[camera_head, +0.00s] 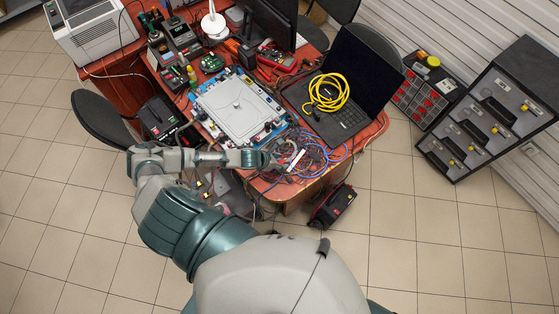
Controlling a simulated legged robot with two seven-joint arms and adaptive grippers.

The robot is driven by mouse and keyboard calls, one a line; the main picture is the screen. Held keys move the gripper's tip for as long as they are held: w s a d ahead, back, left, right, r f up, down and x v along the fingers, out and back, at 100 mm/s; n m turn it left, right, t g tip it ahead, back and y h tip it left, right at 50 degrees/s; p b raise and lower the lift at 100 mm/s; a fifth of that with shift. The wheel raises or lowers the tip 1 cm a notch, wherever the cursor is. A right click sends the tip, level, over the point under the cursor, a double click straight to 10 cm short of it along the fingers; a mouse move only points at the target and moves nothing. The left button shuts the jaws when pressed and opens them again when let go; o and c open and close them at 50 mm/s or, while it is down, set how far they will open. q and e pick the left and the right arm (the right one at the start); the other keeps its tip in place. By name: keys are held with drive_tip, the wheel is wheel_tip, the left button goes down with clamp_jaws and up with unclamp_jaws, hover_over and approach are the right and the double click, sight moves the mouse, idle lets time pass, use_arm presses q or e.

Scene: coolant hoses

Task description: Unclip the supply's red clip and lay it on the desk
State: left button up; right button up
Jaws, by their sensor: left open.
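My left arm reaches in from the left and across the desk's front edge. Its gripper (278,157) is open at a tangle of red, blue and dark wires (312,160) on the front of the reddish desk (375,131). A small white piece shows beside the fingers. I cannot make out the red clip among the wires, and cannot tell whether the fingers touch anything. Bench instruments (180,32) stand at the back left of the desk; I cannot tell which one is the supply. My right gripper is not in view.
A white framed plate (236,106) lies left of an open black laptop (345,118) with a coiled yellow cable (326,92) on it. A red multimeter (277,59) lies behind. A black chair (98,118) stands left, a black-red case (331,206) on the floor.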

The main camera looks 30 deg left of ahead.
use_arm(q)
drive_tip(key=shift+s+a+r, duration=0.3)
drive_tip(key=shift+r, duration=0.1)
drive_tip(key=v, duration=1)
drive_tip(key=shift+s+r, duration=0.25)
drive_tip(key=shift+r, duration=0.1)
